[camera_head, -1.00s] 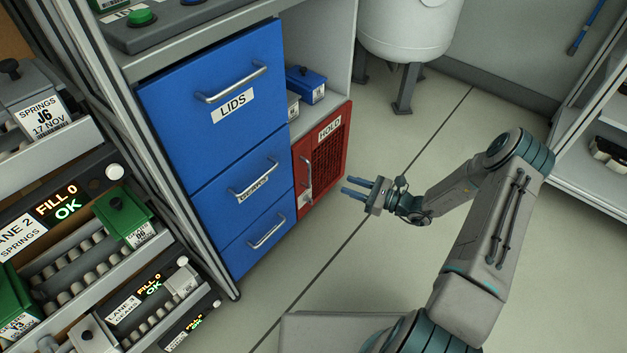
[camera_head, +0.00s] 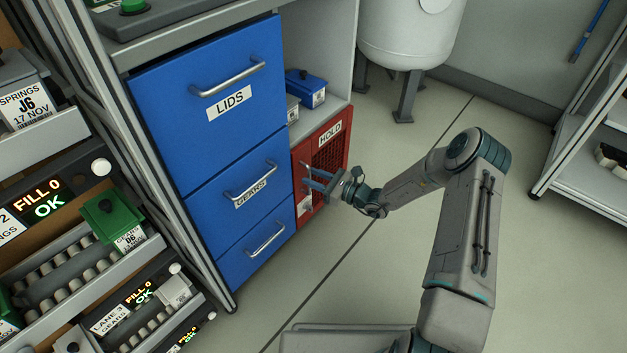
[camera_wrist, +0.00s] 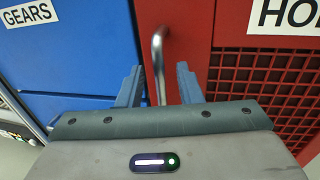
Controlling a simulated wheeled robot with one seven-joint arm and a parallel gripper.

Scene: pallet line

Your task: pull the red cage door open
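The red cage door (camera_head: 328,158) is at the lower right of the cabinet, with a HOLD label and a dark mesh panel. It looks shut. In the wrist view the red door (camera_wrist: 240,25) fills the right side, and its upright metal handle (camera_wrist: 158,62) stands near its left edge. My gripper (camera_head: 306,178) is in front of the door at the handle. In the wrist view my gripper (camera_wrist: 158,85) is open, with one blue finger on each side of the handle and gaps visible. The handle's lower end is hidden behind my gripper body.
Blue drawers labelled LIDS (camera_head: 205,80) and GEARS (camera_head: 240,185) stand just left of the door. A blue box (camera_head: 306,84) sits on the shelf above it. A white tank (camera_head: 405,30) stands behind.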

